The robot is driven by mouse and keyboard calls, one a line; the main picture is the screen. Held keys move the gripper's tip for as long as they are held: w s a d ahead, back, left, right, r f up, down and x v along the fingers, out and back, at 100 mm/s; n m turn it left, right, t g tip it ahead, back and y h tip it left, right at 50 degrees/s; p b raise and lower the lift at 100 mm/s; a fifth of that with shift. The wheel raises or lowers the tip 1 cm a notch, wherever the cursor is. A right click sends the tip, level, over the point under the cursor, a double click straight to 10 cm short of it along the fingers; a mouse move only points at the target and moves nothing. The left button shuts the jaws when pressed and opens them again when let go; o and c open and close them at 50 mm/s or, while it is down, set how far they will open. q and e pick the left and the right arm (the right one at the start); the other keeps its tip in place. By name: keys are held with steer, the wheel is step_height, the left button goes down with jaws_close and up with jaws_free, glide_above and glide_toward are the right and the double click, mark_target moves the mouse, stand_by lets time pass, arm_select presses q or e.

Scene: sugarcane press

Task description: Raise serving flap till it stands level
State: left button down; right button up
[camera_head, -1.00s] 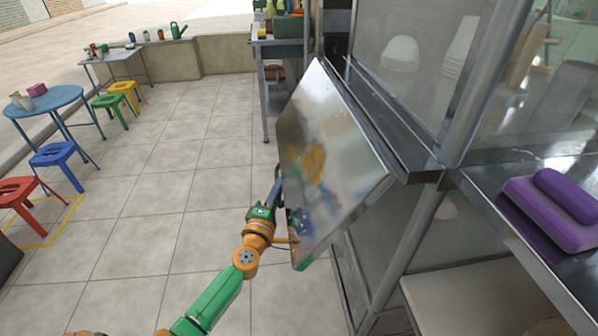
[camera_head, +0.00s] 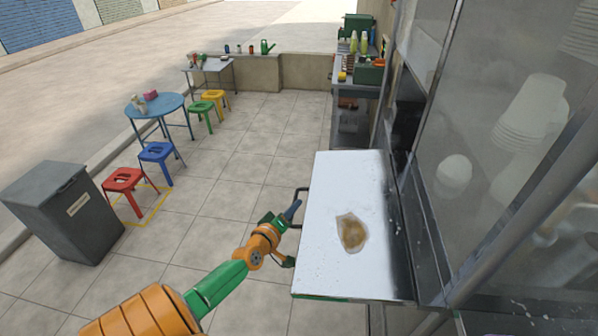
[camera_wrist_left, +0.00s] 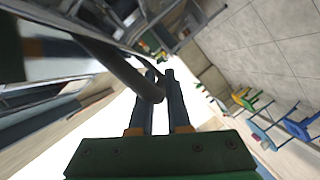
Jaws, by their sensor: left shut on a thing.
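The serving flap (camera_head: 345,185) is a shiny metal panel hinged along the stall's counter edge on its right. It is swung out from the stall and looks about level, with its top face turned up. A dark bar handle (camera_head: 303,190) sticks out from its free left edge. My left gripper (camera_head: 293,209) is shut on this handle from the outer side. In the left wrist view the dark handle bar (camera_wrist_left: 125,72) runs between the finger tips (camera_wrist_left: 160,88). The handle's grasped part is partly hidden by the fingers. My right gripper is not in view.
A brown stain (camera_head: 351,232) marks the flap's top. Glass panels with stacked cups (camera_head: 530,120) rise at right. A grey bin (camera_head: 65,210), stools (camera_head: 125,183) and a blue round table (camera_head: 155,105) stand at left. The tiled floor beside the flap is clear.

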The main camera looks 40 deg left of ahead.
arm_select(q)
step_height(320, 180, up, 4)
steer(key=p, duration=0.2)
steer(key=shift+p, duration=0.35)
steer(key=shift+r, duration=0.1)
steer(key=shift+a+r, duration=0.1)
steer(key=shift+a, duration=0.05)
steer(key=c, duration=1.2)
jaws_free()
steer(key=shift+w, duration=0.1)
steer(key=shift+o, duration=0.2)
steer(key=shift+s+d+p, duration=0.25)
steer(key=shift+s+p, duration=0.05)
steer(key=shift+s, duration=0.1)
steer(key=v, duration=0.6)
steer(key=shift+p, duration=0.45)
